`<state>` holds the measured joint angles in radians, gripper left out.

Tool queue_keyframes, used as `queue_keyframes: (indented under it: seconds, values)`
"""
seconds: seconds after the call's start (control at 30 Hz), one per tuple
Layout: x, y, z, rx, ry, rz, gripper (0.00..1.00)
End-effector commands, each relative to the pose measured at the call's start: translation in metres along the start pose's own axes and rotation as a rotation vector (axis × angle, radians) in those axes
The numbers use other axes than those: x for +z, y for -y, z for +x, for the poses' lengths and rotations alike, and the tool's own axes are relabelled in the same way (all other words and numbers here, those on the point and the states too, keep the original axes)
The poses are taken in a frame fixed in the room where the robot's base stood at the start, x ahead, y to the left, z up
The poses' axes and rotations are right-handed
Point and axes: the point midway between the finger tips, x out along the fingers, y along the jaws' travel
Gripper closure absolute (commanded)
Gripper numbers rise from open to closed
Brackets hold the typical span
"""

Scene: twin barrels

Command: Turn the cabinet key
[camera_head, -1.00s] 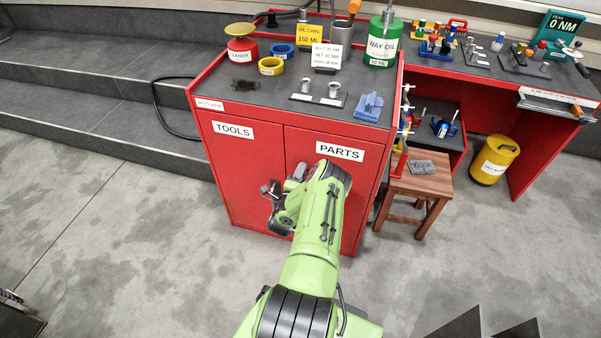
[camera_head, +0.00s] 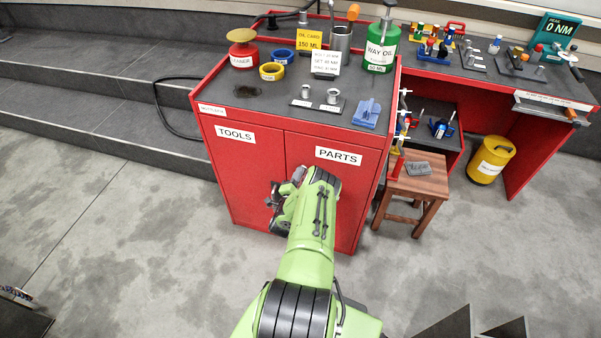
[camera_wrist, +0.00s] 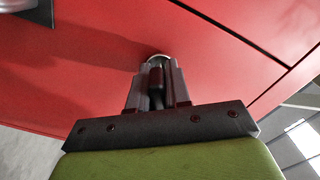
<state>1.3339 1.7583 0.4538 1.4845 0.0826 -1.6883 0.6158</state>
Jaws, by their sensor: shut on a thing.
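The red cabinet (camera_head: 240,165) has two doors, labelled TOOLS and PARTS. My gripper (camera_head: 275,195) is at the front of the cabinet, near the seam between the doors. In the wrist view my gripper (camera_wrist: 157,75) points straight at the red cabinet face (camera_wrist: 215,60), with its dark fingers close together. A small pale rounded edge (camera_wrist: 158,58), which looks like the key's head, shows at the fingertips. My gripper is shut on it. The rest of the key and the lock are hidden behind the fingers.
A grey handle-like part (camera_wrist: 30,8) is at the upper left of the wrist view. The cabinet top holds a WAY OIL can (camera_head: 381,50), a CLEANER can (camera_head: 243,52) and tape rings. A wooden stool (camera_head: 420,180) stands at its right. The grey floor in front is clear.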

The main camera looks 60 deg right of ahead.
Motion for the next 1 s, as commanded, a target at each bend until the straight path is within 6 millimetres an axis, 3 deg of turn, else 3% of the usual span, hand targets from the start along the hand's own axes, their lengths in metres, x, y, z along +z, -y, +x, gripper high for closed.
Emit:
queue_keyframes:
  seconds: [0.6,1.0]
  values:
    - [-0.0004,0.0007,-0.0008,0.001,0.003,-0.583,1.00]
    - [0.0003,0.0003,-0.0006,0.001,0.003,-0.876,1.00]
